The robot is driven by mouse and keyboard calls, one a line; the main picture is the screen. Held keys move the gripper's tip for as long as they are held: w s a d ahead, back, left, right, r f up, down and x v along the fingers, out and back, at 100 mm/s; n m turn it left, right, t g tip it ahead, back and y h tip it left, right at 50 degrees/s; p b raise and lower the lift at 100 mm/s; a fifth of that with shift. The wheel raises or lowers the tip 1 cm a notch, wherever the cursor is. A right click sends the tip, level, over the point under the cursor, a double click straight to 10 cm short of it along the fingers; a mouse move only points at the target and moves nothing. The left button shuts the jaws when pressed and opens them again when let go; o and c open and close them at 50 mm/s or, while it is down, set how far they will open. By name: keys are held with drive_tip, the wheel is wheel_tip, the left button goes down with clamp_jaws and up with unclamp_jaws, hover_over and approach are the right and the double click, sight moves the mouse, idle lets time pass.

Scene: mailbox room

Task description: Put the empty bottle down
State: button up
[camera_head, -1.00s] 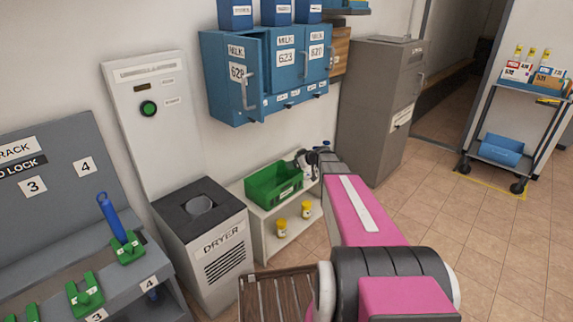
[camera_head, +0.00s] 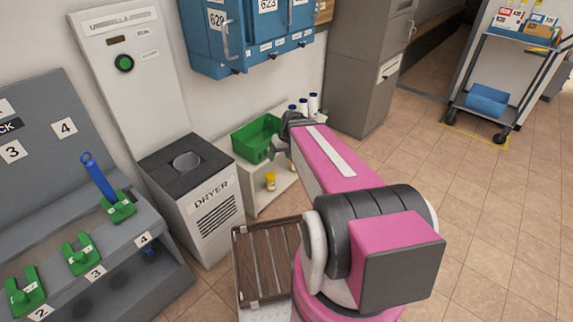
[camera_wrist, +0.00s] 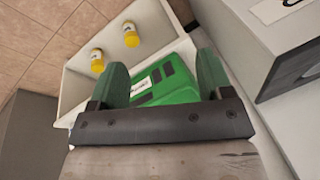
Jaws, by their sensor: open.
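My gripper (camera_wrist: 162,82) is open in the wrist view, its two greenish fingers apart with nothing held between them. The green crate (camera_wrist: 165,90) shows beyond and between the fingers. In the head view my gripper (camera_head: 280,140) is at the right end of the green crate (camera_head: 252,140), partly covering it. Several bottles with white bodies and blue caps (camera_head: 313,104) stand behind my wrist. Two yellow jars (camera_wrist: 97,60) with white labels show in the wrist view. I cannot tell which one is the empty bottle, and the crate's inside is mostly hidden.
The crate sits on a low white shelf unit (camera_head: 252,188). The dryer (camera_head: 205,205) stands to its left, with the umbrella rack (camera_head: 140,225) further left. A blue cabinet (camera_head: 225,40) hangs above. A slatted wooden rack (camera_head: 262,250) is near my base. Open floor lies to the right.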

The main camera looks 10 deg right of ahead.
drive_tip(key=s+d+m+g+h, duration=0.1)
drive_tip(key=s+m+h, duration=0.2)
drive_tip(key=s, duration=0.4)
drive_tip(key=shift+s+r, duration=0.2)
drive_tip(key=shift+r, duration=0.15)
